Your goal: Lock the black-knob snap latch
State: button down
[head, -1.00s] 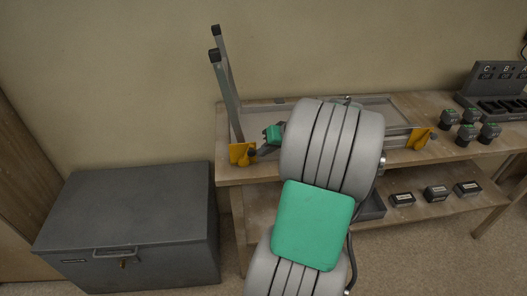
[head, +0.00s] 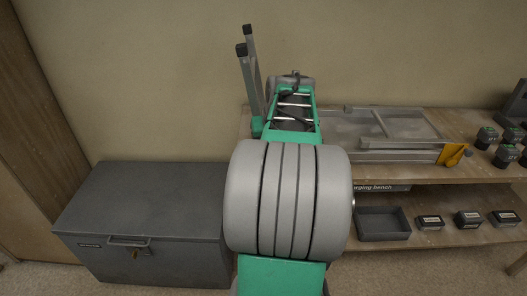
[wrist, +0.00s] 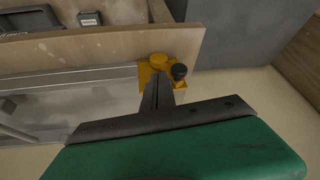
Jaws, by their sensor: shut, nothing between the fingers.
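In the wrist view, the latch's black knob (wrist: 179,71) sits beside a round yellow part on a yellow bracket (wrist: 157,61) at the bench corner. My gripper (wrist: 158,78) is shut and empty; its dark fingers point at the bracket and overlap part of it, just left of the black knob. I cannot tell whether they touch. In the head view, my arm hides this bracket, the knob and the fingertips. Another yellow bracket (head: 453,154) shows at the right end of the metal frame (head: 400,152).
The wooden bench (head: 410,172) carries the frame and several black blocks (head: 486,136). Two grey uprights (head: 247,80) rise behind my arm. A grey tray (head: 383,222) and dark boxes (head: 468,219) are on the lower shelf. A grey chest (head: 145,215) stands left.

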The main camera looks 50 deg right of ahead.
jog(key=shift+w+a, duration=0.8)
jog(key=shift+w, duration=0.05)
jog(key=shift+w+a, duration=0.1)
jog(key=shift+a, duration=0.05)
jog(key=w+p+v, duration=0.1)
jog(key=v, duration=1.1)
jog(key=shift+d+r, duration=0.3)
jog(key=shift+r, duration=0.1)
jog(key=shift+s, duration=0.1)
